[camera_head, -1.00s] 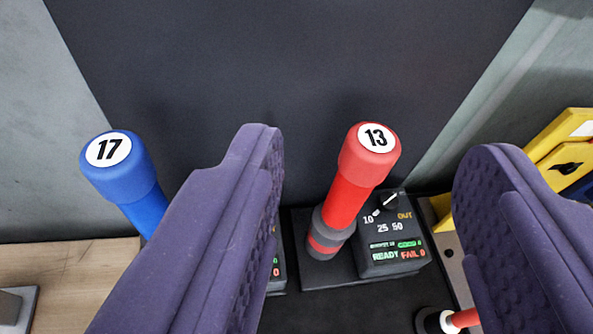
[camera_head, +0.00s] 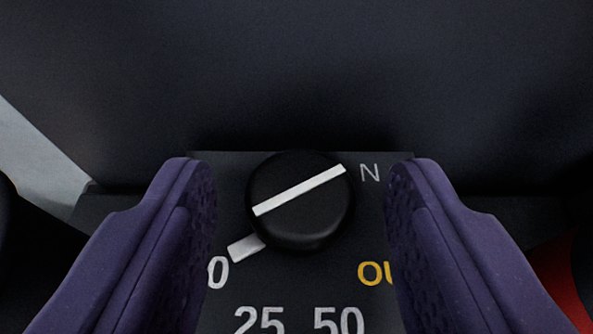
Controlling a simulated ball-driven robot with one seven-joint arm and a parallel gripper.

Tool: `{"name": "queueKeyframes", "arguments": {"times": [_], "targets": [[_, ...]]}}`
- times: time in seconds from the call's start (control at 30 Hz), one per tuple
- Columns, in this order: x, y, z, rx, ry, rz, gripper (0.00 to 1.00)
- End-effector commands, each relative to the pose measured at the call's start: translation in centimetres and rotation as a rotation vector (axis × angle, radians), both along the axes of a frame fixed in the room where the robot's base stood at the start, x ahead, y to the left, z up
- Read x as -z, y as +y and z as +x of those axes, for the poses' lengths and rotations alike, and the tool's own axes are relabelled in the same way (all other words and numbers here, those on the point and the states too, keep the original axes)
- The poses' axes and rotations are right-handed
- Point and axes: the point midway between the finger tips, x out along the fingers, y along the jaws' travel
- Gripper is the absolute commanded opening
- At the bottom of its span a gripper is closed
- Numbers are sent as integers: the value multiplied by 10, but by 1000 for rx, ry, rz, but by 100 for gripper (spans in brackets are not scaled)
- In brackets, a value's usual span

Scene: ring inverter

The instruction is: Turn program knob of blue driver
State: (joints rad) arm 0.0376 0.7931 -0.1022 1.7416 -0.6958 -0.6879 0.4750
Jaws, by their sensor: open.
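A round black program knob (camera_head: 302,222) with a white line across its top sits on a dark control box. The line slants from lower left to upper right, and a white pointer bar (camera_head: 246,247) sticks out at the lower left, beside a "0" partly hidden by the left finger. My gripper (camera_head: 300,175) is open, one purple finger on each side of the knob, with a visible gap to it on both sides. The blue driver's handle is not in view now.
Labels 25 and 50 (camera_head: 300,320), a partly hidden yellow "OU" (camera_head: 375,273) and an "N" (camera_head: 369,172) surround the knob. A dark panel (camera_head: 300,70) rises behind the box. A red part (camera_head: 562,280) shows at the right edge.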

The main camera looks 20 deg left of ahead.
Motion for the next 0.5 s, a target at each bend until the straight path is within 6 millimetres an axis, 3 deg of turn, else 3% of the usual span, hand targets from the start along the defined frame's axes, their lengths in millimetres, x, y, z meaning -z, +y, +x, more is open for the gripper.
{"name": "queueKeyframes", "arguments": {"times": [0.2,0.4,0.5], "targets": [[-1,0,1,0,0,-1,55],[-1,0,0,0,0,-1,9],[-1,0,0,0,0,-1,5]]}}
